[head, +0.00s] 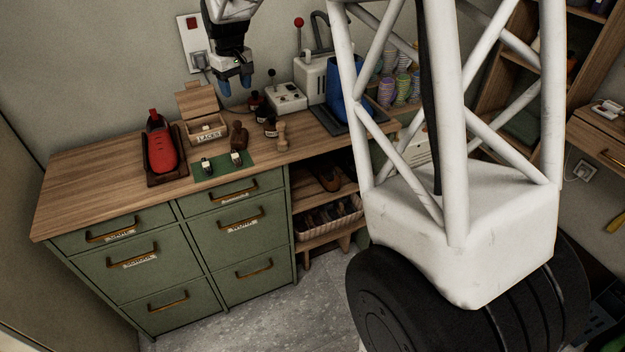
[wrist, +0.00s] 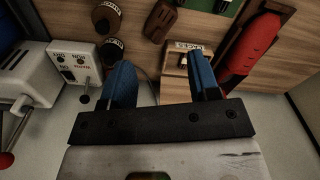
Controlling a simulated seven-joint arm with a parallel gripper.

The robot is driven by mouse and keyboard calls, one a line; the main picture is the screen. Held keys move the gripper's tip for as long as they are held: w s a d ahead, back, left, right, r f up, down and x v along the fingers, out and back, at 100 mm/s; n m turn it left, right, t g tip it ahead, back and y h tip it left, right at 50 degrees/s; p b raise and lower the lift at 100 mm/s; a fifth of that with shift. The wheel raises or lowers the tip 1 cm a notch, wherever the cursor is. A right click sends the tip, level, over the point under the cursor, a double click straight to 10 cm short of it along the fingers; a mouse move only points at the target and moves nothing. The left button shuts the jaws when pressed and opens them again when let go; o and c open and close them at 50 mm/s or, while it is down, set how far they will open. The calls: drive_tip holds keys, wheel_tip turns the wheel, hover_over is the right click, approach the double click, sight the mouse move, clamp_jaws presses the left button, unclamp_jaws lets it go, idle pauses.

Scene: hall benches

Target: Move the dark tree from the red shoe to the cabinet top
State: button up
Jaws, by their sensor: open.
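The red shoe (head: 162,152) lies in a dark tray (head: 150,182) on the left part of the wooden cabinet top (head: 85,190). In the wrist view the red shoe (wrist: 254,45) is at the upper right. A dark part (head: 155,123) shows at the shoe's far end; I cannot tell if it is the dark tree. A dark brown wooden piece (head: 239,136) stands on the cabinet top and also shows in the wrist view (wrist: 160,20). My gripper (head: 233,86) is open and empty above the back of the cabinet, right of the shoe. Its blue fingers (wrist: 160,72) point down.
An open wooden box labelled LACES (head: 207,130) stands right of the shoe. A green mat (head: 222,164) with small items lies in front. The cabinet's left end is clear.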

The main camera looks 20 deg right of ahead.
drive_tip(key=s+d+r+m+t, duration=0.1)
drive_tip(key=s+r, duration=0.3)
drive_tip(key=s, duration=0.8)
drive_tip(key=s+r+m, duration=0.1)
drive_tip(key=s+r, duration=0.2)
drive_tip(key=s, duration=0.9)
drive_tip(key=s+f+m, duration=0.1)
drive_tip(key=s+f, duration=0.1)
drive_tip(key=s, duration=0.9)
drive_tip(key=s+f+m+t, duration=0.1)
drive_tip(key=s+f, duration=0.1)
drive_tip(key=s, duration=0.9)
drive_tip(key=shift+s+d, duration=0.3)
drive_tip(key=shift+d, duration=0.05)
